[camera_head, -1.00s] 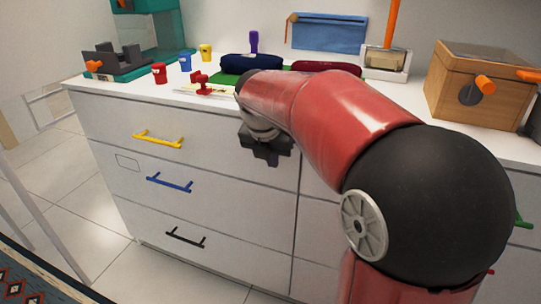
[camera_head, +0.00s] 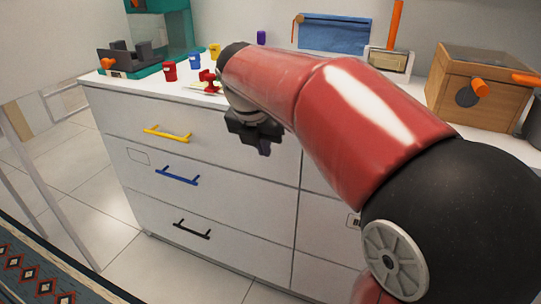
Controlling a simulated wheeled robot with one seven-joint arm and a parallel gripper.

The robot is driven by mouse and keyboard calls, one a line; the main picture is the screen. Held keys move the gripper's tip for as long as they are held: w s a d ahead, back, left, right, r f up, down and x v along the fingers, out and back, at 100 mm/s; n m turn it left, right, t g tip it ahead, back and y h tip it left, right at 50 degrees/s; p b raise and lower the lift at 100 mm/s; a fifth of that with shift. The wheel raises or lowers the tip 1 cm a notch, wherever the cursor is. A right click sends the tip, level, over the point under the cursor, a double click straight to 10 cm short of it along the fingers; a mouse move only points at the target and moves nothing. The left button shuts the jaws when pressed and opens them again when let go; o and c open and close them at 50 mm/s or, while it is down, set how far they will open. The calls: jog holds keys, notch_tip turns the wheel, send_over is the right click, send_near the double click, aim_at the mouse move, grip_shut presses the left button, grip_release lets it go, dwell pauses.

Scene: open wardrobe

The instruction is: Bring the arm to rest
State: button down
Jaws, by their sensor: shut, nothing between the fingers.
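My gripper (camera_head: 264,147) hangs at the end of my red and black arm, in front of the white drawer cabinet (camera_head: 236,169). Its dark fingers point down and are shut, with nothing seen between them. It is near the top drawer, to the right of the yellow handle (camera_head: 167,134), and looks apart from it. My arm covers the middle of the cabinet top and much of the right-hand drawers.
Red (camera_head: 170,71), blue (camera_head: 195,61) and yellow (camera_head: 214,52) cups stand on the cabinet top. A wooden box (camera_head: 482,87) with orange handles is at right. Blue (camera_head: 178,176) and black (camera_head: 192,229) handles mark closed lower drawers.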

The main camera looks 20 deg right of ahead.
jog(key=s+d+f+m+t+y, duration=0.1)
jog(key=s+f+m, duration=0.3)
jog(key=s+m, duration=0.6)
jog(key=s+d+f+m+t+y, duration=0.1)
jog(key=s+f+m, duration=0.3)
jog(key=s+m, duration=0.7)
jog(key=m, duration=0.7)
jog(key=shift+s+y, duration=0.25)
jog(key=shift+y, duration=0.15)
jog(key=shift+f, duration=0.1)
